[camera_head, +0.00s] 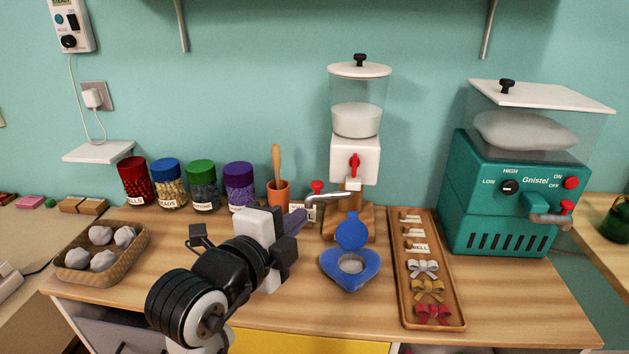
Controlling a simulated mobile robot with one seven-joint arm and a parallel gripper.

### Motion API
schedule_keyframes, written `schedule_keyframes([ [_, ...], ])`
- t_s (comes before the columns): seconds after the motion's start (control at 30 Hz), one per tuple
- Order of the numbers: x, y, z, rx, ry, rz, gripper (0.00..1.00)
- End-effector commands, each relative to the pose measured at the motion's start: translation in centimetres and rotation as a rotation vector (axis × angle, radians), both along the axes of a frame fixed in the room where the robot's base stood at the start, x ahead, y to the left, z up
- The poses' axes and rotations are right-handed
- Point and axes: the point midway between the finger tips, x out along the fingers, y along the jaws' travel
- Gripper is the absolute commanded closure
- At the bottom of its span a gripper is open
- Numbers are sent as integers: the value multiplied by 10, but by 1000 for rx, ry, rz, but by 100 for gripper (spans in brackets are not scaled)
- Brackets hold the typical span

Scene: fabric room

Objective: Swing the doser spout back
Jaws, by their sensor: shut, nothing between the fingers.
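The doser (355,157) has a clear hopper with white filling, a white body with a red knob, and a wooden stand. Its silver spout (330,196) points left, with its tip bent down and a small red handle on top. My gripper (299,217) is shut and empty, just left of and a little below the spout tip. I cannot tell whether they touch. Below the spout's right side, a blue heart-shaped holder (367,277) with a raised round lid (351,231) stands on the counter.
Jars stand at the back left, including a purple-lidded jar (239,184), beside an orange cup (278,195) with a wooden tool. A basket (77,271) holds several pale lumps. A wooden tray (406,307) with bows lies right of the heart. A teal machine (500,215) stands further right.

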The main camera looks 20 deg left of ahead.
Motion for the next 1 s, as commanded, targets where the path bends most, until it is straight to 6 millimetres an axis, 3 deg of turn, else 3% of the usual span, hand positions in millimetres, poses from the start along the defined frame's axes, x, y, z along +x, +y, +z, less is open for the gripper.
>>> schedule_keyframes([
  [0.23, 11, -4, 4, -2, 5, 0, 100],
  [0.6, 90, -11, -12, -1, 5, -1, 100],
  [0.8, 109, 7, -18, 1, 3, 2, 100],
  [1.0, 115, 13, -21, 1, 1, 2, 100],
])
